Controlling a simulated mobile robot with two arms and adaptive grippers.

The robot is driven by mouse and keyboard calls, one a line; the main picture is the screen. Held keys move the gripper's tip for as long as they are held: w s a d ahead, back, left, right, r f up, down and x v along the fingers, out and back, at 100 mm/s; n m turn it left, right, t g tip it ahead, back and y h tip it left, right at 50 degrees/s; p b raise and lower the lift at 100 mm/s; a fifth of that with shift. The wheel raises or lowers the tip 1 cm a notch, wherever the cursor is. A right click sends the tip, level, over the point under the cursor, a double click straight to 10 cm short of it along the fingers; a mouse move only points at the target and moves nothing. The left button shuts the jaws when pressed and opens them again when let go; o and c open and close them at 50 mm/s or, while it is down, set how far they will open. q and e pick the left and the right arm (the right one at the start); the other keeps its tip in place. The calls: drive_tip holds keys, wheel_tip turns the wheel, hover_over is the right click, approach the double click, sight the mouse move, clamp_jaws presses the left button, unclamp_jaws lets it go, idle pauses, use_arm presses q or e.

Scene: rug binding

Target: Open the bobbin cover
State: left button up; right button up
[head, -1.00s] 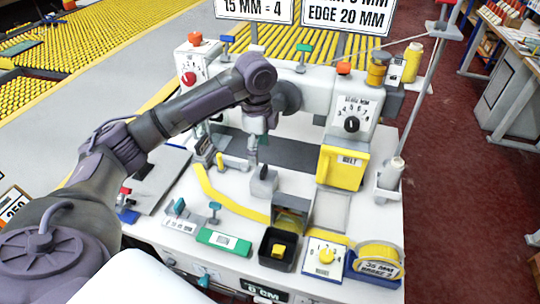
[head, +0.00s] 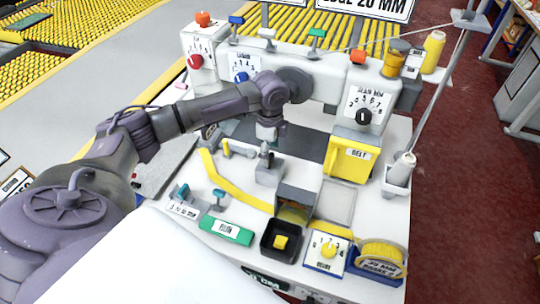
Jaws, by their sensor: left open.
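A green plate with a white label (head: 226,230) lies flat on the front of the white machine bed, left of a black tray. Its small lettering is blurred but seems to read bobbin, and it looks closed. My left gripper (head: 266,157) points down over the bed, behind and to the right of the green plate and apart from it. It is open, with its narrow fingers close above a small grey block (head: 269,176); whether they touch it I cannot tell. My right gripper is not in view.
The black tray (head: 268,253) holds a yellow piece. A grey-framed box (head: 296,201), dial plate (head: 326,253) and yellow tape roll (head: 380,252) stand to the right. Small teal-topped levers (head: 218,196) rise just behind the green plate. A yellow belt cover (head: 349,158) stands further back.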

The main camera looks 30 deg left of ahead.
sight(270, 167)
use_arm(q)
drive_tip(key=shift+f, duration=1.6)
clamp_jaws()
